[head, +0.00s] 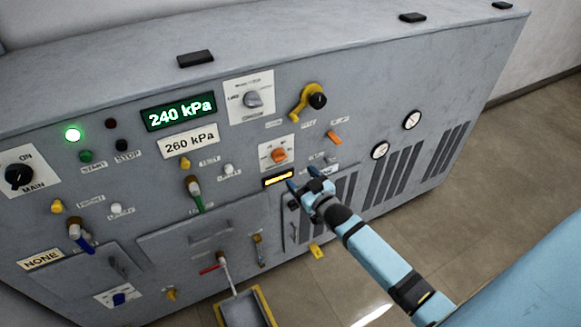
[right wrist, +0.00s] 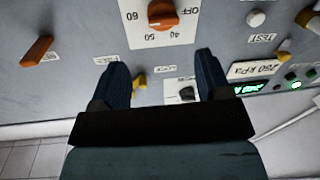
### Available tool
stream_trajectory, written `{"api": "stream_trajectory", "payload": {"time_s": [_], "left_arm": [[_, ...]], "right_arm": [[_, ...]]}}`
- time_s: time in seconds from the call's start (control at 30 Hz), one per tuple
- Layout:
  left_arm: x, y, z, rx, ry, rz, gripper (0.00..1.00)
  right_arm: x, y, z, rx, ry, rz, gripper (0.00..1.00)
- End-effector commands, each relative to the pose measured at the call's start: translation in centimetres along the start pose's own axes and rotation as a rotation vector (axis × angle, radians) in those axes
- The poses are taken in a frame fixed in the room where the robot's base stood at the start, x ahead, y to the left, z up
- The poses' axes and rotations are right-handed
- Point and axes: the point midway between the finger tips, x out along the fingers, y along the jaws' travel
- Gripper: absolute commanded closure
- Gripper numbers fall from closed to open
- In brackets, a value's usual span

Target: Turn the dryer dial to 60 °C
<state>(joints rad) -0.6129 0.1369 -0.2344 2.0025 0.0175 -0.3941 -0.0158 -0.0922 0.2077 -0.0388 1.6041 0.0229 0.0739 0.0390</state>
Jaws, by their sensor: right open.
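The dryer dial (head: 279,155) is an orange knob on a white plate in the middle of the grey panel. In the right wrist view the orange dial (right wrist: 162,14) shows at the top edge, partly cut off, with OFF, 60, 50 and 40 printed around it. I cannot tell exactly which mark it points at. My right gripper (head: 302,178) is below and right of the dial in the head view, apart from it. In the right wrist view its blue fingers (right wrist: 160,64) are spread with nothing between them. My left gripper is out of view.
An amber display (head: 278,179) sits just below the dial, close to my fingers. A yellow lever with a black knob (head: 316,100) and an orange handle (head: 333,136) stick out nearby. A grey selector (head: 252,99) is above. Green and white readouts are to the left.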

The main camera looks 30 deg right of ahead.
Motion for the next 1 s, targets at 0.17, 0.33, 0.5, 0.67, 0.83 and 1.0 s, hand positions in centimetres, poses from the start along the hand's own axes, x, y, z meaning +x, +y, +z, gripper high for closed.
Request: {"api": "stream_trajectory", "payload": {"time_s": [0.17, 0.33, 0.5, 0.67, 0.83, 1.0], "left_arm": [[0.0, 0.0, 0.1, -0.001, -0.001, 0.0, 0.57], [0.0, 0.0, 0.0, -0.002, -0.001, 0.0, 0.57], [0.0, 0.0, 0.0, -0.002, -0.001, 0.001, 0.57], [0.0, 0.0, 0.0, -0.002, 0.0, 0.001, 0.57], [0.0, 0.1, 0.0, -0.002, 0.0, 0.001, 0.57], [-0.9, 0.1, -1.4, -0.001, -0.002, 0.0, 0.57]], "right_arm": [[-2.6, 0.1, 0.0, 0.0, 0.0, 0.0, 0.3], [-3.5, 0.1, -0.1, 0.0, 0.001, 0.0, 0.3], [-3.5, 0.1, -0.1, 0.0, 0.001, 0.001, 0.3], [-3.5, 0.1, -0.1, 0.0, 0.001, 0.001, 0.3], [-3.5, 0.1, -0.1, 0.0, 0.001, 0.0, 0.3], [-5.8, -1.9, -0.4, 0.009, -0.065, -0.028, 0.3]]}}
